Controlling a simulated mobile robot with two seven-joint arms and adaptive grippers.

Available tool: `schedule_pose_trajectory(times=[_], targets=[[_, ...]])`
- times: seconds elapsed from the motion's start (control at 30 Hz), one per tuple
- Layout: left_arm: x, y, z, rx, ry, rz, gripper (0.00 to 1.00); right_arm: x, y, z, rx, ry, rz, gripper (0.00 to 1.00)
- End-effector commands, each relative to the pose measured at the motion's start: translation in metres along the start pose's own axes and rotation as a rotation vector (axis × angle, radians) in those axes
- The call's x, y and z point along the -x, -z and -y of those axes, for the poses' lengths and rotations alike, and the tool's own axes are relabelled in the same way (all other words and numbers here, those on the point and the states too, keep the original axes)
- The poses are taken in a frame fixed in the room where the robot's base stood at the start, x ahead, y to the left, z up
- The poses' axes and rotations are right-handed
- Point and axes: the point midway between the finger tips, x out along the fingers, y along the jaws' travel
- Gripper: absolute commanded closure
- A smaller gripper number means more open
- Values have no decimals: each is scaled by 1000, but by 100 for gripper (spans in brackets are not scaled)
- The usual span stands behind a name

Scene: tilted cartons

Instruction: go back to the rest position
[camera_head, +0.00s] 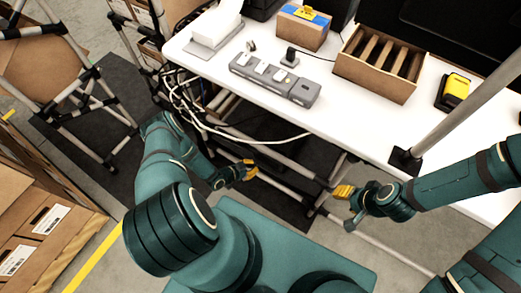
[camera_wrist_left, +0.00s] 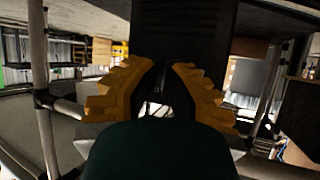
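My left gripper (camera_head: 247,171) is in front of the table's front edge and lower than the tabletop, with its yellow fingertips pointing right in the head view. In the left wrist view its two yellow fingers (camera_wrist_left: 155,90) stand apart with a gap between them and nothing held. My right gripper (camera_head: 343,192) is at the right, near the table's front edge, with its yellow fingertips pointing left. Its fingers are small and seen from the side, so its opening cannot be told. I see no object in either gripper.
The white table (camera_head: 330,110) carries a grey power strip (camera_head: 275,77), a divided cardboard box (camera_head: 380,62), a small blue-topped box (camera_head: 303,27) and a yellow-black device (camera_head: 454,91). A metal post (camera_head: 450,120) rises near my right arm. Cables hang below the table. Cartons (camera_head: 40,220) stand at the left.

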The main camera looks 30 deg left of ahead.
Motion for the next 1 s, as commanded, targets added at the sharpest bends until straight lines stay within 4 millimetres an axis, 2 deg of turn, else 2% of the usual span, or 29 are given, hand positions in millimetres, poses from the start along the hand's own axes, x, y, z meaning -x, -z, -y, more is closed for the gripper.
schedule_pose_trajectory(times=[0.17, 0.7, 0.77, 0.87, 1.0], targets=[[9, -4, -5, 1, 0, 0, 100, 2, 0, 1, 0, 0, 0, 53], [8, -4, -4, 1, 0, 0, 100, 2, -2, 1, -1, 0, 5, 53], [7, 3, -4, 22, -3, 15, 100, 2, -2, 1, -1, 0, 6, 53], [3, 24, -5, 101, -12, 71, 100, 2, -2, 1, -1, 0, 5, 53], [5, 71, -22, 293, -29, 226, 100, 2, -2, 1, -1, 0, 5, 53]])
